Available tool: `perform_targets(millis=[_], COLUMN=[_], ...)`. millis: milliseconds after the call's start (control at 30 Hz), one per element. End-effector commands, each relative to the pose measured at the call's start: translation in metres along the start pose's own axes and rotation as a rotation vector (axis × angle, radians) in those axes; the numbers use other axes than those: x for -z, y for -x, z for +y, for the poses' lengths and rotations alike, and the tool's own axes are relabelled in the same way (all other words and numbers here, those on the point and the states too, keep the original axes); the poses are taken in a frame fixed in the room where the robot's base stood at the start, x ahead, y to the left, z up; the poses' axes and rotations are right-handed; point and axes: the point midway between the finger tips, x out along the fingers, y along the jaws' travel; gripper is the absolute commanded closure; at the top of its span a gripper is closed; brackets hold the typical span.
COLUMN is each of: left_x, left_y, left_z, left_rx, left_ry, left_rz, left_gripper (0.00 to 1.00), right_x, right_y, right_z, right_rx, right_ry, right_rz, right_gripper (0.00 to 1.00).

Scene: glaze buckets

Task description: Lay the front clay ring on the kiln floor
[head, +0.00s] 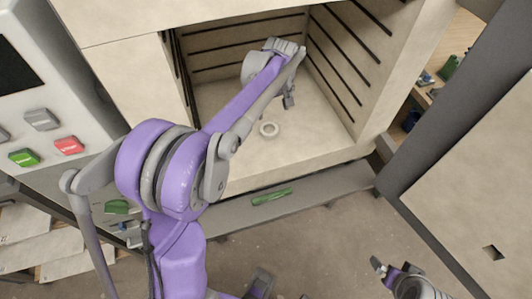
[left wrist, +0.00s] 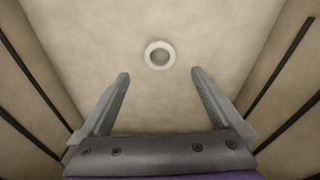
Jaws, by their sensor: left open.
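In the left wrist view the ring (left wrist: 160,55) lies on the bare floor, ahead of and between the fingertips, apart from both. My left gripper (head: 289,101) is inside the kiln, above the floor and behind the ring in the head view. Its two fingers (left wrist: 160,74) are spread open with nothing between them. My right gripper (head: 378,266) shows only in part at the bottom right of the head view, outside the kiln; its jaw state is unclear.
Dark slotted rails (head: 345,58) line the kiln's side walls. A grey sill (head: 325,193) with a green object (head: 272,196) runs below the opening. The open kiln door (head: 470,170) stands at right. A control panel (head: 45,125) with coloured buttons is at left.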

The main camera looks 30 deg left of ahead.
Motion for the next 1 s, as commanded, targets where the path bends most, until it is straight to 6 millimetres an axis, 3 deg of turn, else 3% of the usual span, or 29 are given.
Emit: perform_targets(millis=[100,300,500,600,800,1000], left_x=[-0.042,-0.120,-0.193,-0.219,-0.246,-0.249], left_y=[0.022,0.041,0.032,0.022,0.006,0.004], left_z=[-0.017,-0.060,-0.108,-0.128,-0.149,-0.151], left_rx=[-0.049,-0.137,-0.213,-0.240,-0.265,-0.268], left_ry=[-0.143,-0.434,-0.705,-0.812,-0.929,-0.946], left_rz=[0.027,0.099,0.186,0.227,0.275,0.283], left_gripper=[0.00,0.00,0.00,0.00,0.00,0.00], right_x=[0.000,0.000,0.000,0.000,0.000,0.000], right_y=[0.000,0.000,0.000,0.000,0.000,0.000], right_z=[0.000,0.000,0.000,0.000,0.000,0.000], right_rx=[0.000,0.000,0.000,0.000,0.000,0.000], right_ry=[0.000,0.000,0.000,0.000,0.000,0.000], right_rz=[0.000,0.000,0.000,0.000,0.000,0.000], right_gripper=[0.00,0.00,0.00,0.00,0.00,0.00])
